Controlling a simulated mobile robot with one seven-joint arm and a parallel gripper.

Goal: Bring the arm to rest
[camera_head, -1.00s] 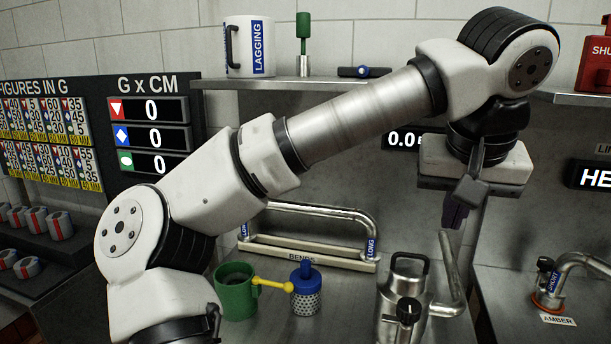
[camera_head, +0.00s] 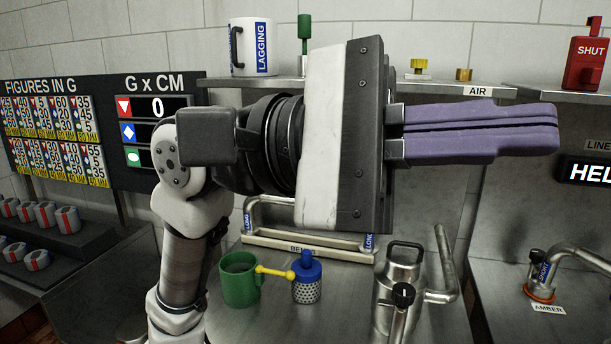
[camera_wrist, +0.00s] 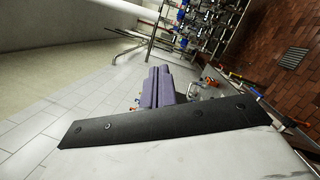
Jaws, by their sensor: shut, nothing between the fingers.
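My gripper (camera_head: 556,133) is large in the middle of the head view, raised in front of the back shelf and pointing right. Its two purple fingers lie together with nothing between them. In the wrist view the fingers (camera_wrist: 157,70) also lie side by side and point away over pale floor and wall tiles. My arm (camera_head: 186,265) is folded at the lower left of the head view. My gripper hides part of the shelf and the wall behind it.
A green mug (camera_head: 240,282), a blue-topped shaker (camera_head: 307,280) and a steel can (camera_head: 398,285) stand on the steel bench below. A sign board (camera_head: 100,92) is at left.

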